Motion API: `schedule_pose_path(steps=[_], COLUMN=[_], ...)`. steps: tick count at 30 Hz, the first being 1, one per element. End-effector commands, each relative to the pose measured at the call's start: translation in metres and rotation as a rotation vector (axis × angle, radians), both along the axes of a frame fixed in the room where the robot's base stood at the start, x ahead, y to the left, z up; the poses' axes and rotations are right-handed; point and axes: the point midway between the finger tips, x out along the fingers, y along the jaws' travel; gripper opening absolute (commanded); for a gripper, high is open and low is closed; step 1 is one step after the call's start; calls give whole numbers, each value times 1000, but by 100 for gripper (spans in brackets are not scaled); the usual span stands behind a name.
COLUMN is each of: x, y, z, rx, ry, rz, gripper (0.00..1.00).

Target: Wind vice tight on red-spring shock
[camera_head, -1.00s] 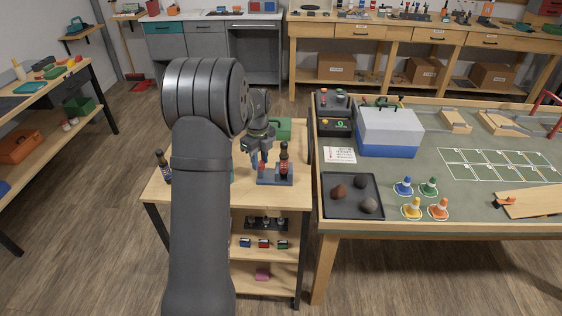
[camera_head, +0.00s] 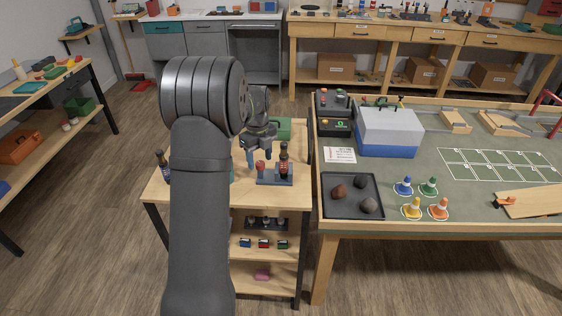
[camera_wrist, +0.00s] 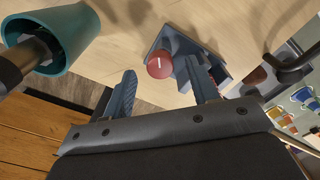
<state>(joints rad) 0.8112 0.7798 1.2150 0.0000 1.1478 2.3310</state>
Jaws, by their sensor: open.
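The vice (camera_head: 273,179) is a blue-grey block on the small wooden table. The red-spring shock (camera_head: 284,163), dark on top with red lower down, stands upright at its right part. A red knob (camera_head: 260,168) rises at the vice's left part. My gripper (camera_head: 260,156) is open just above the knob. In the wrist view my gripper (camera_wrist: 163,88) has its fingers apart, with the round red knob (camera_wrist: 160,65) between and beyond them, and the vice (camera_wrist: 190,48) behind. I cannot tell whether they touch the knob. The shock is not clearly visible there.
A teal cup (camera_wrist: 62,38) with a dark rod-like part stands left of the fingers in the wrist view. A dark bottle-like item (camera_head: 163,165) stands at the table's left. A green box (camera_head: 284,128) is behind. The larger green-topped table (camera_head: 460,130) adjoins on the right.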

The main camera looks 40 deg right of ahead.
Motion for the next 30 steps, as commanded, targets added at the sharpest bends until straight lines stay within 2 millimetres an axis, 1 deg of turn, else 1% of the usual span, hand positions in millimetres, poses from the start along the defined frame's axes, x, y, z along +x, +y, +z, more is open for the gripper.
schedule_pose_path(steps=[3, 15, 18, 22, 30], x=[0, 0, 0, 0, 0], y=[0, 0, 0, 0, 0], z=[11, 43, 48, 51, 50], rx=[-2, -2, -1, -1, -1], ry=[-2, -2, -1, -1, -1], rz=[0, 0, 0, 0, 0], gripper=[54, 54, 54, 54, 54])
